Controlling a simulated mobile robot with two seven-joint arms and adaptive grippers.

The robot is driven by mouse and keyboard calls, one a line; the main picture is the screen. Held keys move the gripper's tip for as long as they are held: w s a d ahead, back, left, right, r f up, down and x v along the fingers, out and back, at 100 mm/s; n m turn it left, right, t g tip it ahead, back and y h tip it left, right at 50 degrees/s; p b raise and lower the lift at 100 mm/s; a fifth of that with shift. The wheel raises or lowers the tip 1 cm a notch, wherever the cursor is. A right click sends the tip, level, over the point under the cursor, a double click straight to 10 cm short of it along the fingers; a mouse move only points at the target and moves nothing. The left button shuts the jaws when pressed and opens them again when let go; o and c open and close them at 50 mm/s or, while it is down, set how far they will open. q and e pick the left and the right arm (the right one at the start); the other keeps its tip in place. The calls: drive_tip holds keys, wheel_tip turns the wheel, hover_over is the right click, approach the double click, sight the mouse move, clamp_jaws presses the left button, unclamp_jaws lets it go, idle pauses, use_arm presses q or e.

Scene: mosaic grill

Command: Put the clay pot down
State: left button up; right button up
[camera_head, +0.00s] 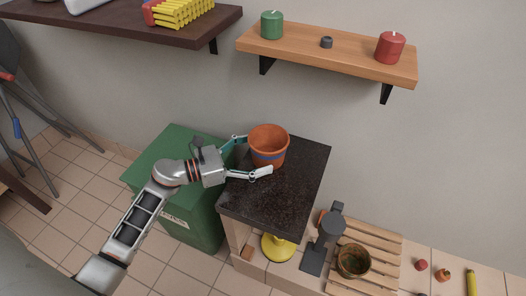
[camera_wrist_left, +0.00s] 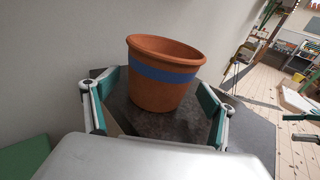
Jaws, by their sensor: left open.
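The clay pot (camera_head: 268,143) is orange with a blue band and stands upright on a dark stone-topped stand (camera_head: 290,190). In the left wrist view the pot (camera_wrist_left: 160,88) rests on the dark top, just ahead of my fingers. My left gripper (camera_head: 252,156) is open, with one finger behind the pot's left side and one in front of it. In the left wrist view the open fingers (camera_wrist_left: 155,105) lie on either side of the pot's lower part, with gaps visible.
A green bin (camera_head: 170,165) stands left of the stand, under my left arm. A wooden shelf with a green candle (camera_head: 271,25) and a red candle (camera_head: 390,47) hangs above. A slatted pallet (camera_head: 385,248) with a pot (camera_head: 353,261) lies at lower right.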

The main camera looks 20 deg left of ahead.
use_arm(q)
drive_tip(key=v, duration=1)
